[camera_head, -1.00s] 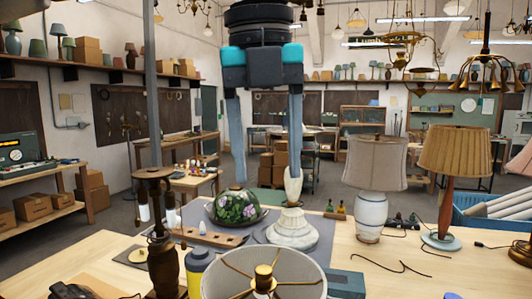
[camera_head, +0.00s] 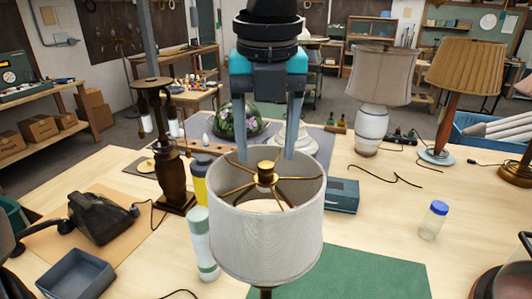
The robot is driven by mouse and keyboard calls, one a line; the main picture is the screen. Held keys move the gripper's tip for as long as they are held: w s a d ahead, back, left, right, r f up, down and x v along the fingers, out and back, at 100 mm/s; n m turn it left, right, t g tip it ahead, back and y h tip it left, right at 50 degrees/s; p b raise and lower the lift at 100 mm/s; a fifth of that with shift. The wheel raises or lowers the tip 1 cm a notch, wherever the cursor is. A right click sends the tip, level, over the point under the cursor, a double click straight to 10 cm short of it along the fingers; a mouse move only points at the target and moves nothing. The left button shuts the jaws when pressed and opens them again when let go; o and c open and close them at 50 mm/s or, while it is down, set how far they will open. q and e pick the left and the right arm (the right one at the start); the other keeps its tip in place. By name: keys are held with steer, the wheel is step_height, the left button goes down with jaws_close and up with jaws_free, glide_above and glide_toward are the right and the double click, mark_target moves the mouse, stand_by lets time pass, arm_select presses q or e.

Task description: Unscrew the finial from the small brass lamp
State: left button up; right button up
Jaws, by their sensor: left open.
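The small brass lamp stands at the front middle of the bench, under a pale drum shade (camera_head: 266,240) that hides most of its body. The brass finial (camera_head: 266,168) sits at the centre of the shade's open top, where the brass spokes meet. My left gripper (camera_head: 267,156) hangs point-down from the top of the picture, open and empty. Its two fingers appear on either side of the finial, with their tips over the shade's far rim. I cannot tell their exact depth, and I see no contact with the finial. My right gripper is not in view.
A dark lamp base (camera_head: 168,160), a yellow bottle (camera_head: 199,183) and a pale green-and-white cylinder (camera_head: 203,245) stand left of the shade. A teal box (camera_head: 343,196) lies to its right. A blue-capped jar (camera_head: 433,221) stands farther right, with bare bench around it.

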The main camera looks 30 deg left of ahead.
mark_target(266, 171)
arm_select(q)
steer(key=shift+w+a+f, duration=0.1)
steer(key=shift+f, duration=0.55)
steer(key=shift+w+a+f, duration=0.1)
steer(key=shift+f, duration=0.55)
jaws_close()
steer(key=c, duration=0.7)
jaws_free()
jaws_close()
steer(key=n+b, duration=0.4)
steer(key=n, duration=0.1)
steer(key=shift+w+d+f+g+y+b, duration=0.1)
steer(key=shift+f+g+y+b, duration=0.05)
steer(key=shift+g+y+b, duration=0.2)
steer(key=shift+r+n, duration=0.25)
steer(key=shift+n, duration=1.35)
